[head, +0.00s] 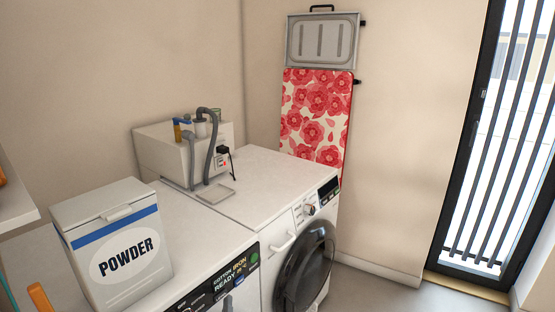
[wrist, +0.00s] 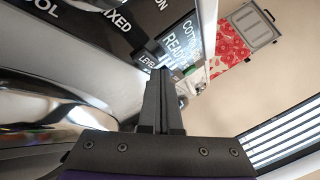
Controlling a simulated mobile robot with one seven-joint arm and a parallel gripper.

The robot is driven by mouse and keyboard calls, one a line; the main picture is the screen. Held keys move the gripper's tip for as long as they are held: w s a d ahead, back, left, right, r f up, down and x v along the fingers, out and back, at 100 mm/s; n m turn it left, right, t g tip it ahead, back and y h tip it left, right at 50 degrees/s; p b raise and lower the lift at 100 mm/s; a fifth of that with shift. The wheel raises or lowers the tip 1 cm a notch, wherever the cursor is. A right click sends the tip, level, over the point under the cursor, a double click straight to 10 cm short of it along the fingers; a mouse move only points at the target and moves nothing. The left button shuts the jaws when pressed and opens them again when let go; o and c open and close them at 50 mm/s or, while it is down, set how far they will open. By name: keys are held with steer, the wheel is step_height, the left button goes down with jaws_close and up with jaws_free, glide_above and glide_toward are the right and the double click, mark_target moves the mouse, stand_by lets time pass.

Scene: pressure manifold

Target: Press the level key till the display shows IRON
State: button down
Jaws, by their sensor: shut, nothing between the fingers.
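The front machine's dark panel (head: 205,296) is at the bottom of the head view. Its lit display (head: 229,278) has small slanted text that seems to read COTTON, IRON and READY. In the wrist view the display (wrist: 178,38) shows only part of its text, including READ. The level key (wrist: 148,60), with its LEVEL label, is just beside my fingertips. My gripper (wrist: 162,72) is shut and empty, its tips at the panel by this key. I cannot tell whether they touch or press it.
A white POWDER box (head: 115,245) stands on the front machine. A second machine with a round dark door (head: 305,268) stands beyond it. A floral ironing board (head: 315,115) hangs on the wall.

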steer(key=s+d+p, duration=0.2)
steer(key=s+d, duration=0.1)
steer(key=d, duration=0.1)
steer(key=shift+s+d+p, duration=0.35)
steer(key=shift+d+p, duration=0.05)
stand_by(0.6)
